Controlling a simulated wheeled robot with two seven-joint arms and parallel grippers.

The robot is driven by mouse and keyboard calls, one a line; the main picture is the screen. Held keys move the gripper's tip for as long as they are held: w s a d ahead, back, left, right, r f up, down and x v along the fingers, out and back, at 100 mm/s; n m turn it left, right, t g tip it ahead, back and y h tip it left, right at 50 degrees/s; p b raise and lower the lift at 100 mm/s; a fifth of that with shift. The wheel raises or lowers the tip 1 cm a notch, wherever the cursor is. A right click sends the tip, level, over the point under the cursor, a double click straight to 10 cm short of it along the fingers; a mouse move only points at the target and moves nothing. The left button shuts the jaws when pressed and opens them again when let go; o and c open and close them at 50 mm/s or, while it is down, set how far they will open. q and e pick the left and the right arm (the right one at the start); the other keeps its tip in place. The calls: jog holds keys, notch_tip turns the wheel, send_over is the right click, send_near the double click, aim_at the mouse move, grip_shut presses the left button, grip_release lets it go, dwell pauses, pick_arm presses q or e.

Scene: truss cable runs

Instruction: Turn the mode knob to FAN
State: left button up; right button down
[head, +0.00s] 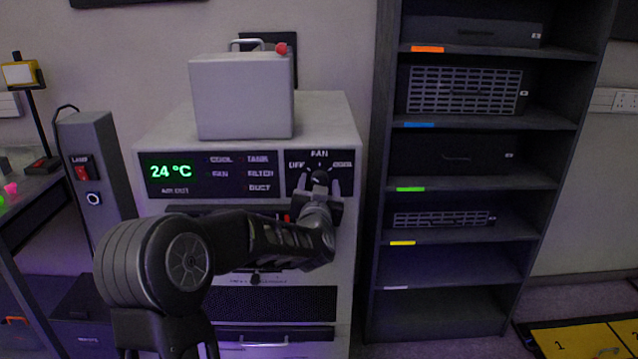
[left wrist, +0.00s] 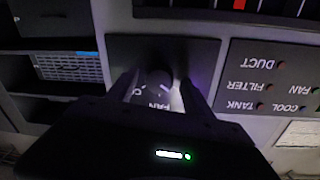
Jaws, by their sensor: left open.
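The mode knob (head: 319,178) is a dark round knob on a black dial plate marked OFF, FAN and COOL, on the front of a white cabinet unit (head: 347,130). My left gripper (head: 320,188) is at the dial from below, its fingers open on either side of the knob. In the left wrist view the knob (left wrist: 159,80) shows between the two fingertips (left wrist: 160,84), with the FAN label upside down beneath it. I cannot tell whether the fingers touch the knob or where its pointer is. My right gripper is not in view.
A green 24 °C display (head: 171,171) and label panel are left of the dial. A grey box (head: 243,97) with a red knob stands on top. A dark shelf rack (head: 455,264) is at the right, a grey lamp-switch post (head: 95,170) at the left.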

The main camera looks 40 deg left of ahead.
pick_arm(q)
grip_shut()
dwell(0.8)
